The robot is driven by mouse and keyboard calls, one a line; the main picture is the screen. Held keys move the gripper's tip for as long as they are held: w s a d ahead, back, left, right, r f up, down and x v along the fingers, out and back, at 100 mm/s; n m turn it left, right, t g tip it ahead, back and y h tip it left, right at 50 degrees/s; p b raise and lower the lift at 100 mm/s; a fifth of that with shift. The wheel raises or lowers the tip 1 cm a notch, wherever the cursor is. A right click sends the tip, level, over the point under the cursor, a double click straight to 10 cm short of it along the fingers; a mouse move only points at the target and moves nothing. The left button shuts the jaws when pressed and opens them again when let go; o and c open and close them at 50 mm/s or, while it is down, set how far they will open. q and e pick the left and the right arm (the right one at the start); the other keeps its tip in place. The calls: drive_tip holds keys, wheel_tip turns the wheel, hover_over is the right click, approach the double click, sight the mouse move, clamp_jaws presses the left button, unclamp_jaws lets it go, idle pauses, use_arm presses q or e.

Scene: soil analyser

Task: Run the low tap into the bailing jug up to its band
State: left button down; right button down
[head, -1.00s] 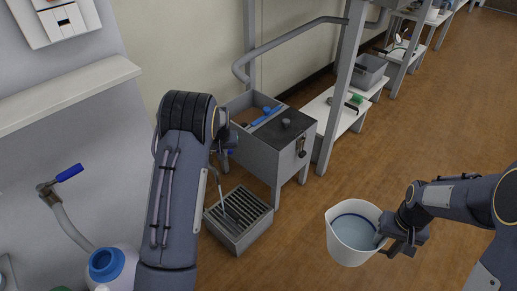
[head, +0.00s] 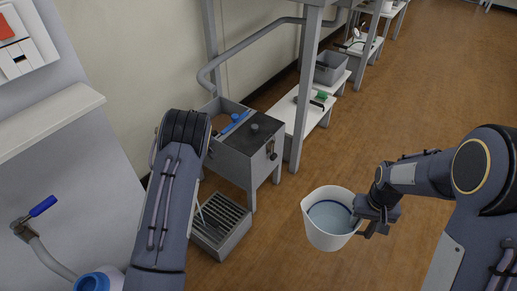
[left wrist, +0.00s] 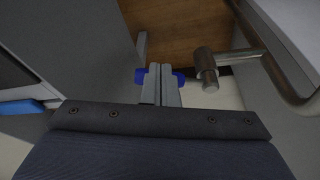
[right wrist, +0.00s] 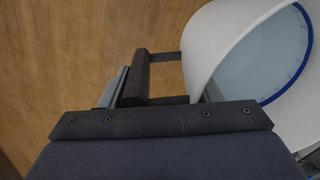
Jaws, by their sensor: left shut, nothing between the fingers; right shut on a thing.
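The bailing jug (head: 311,228) is white with a blue band inside and pale water in it. It is held up, apart from the floor. In the right wrist view, the water (right wrist: 262,68) lies close to the band (right wrist: 309,45); exactly how close I cannot tell. My right gripper (head: 362,214) is shut on the jug at its handle side. My left gripper is mostly hidden behind my left forearm in the head view. In the left wrist view its fingers (left wrist: 161,84) are shut and empty, in front of a blue lever (left wrist: 178,78). A metal tap end (left wrist: 207,68) is beside it.
A grey tank (head: 238,148) with a dark lid stands by the wall. A grated drain box (head: 222,228) sits low in front, with a thin pale piece over it I cannot identify. Another blue-handled tap (head: 42,206) is at left. Open wooden floor (head: 420,110) lies right.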

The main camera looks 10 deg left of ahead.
drive_tip(key=shift+w+a+r, duration=0.1)
drive_tip(key=shift+w+r, duration=0.05)
drive_tip(key=shift+r, duration=0.15)
use_arm(q)
drive_tip(key=shift+w+a+n+g, duration=0.3)
drive_tip(key=shift+w+a+n, duration=0.4)
drive_tip(key=shift+n, duration=0.4)
use_arm(e)
drive_tip(key=shift+w+a, duration=0.15)
drive_tip(key=shift+w, duration=0.05)
use_arm(q)
drive_tip(key=shift+w, duration=0.2)
use_arm(e)
drive_tip(key=shift+r, duration=0.1)
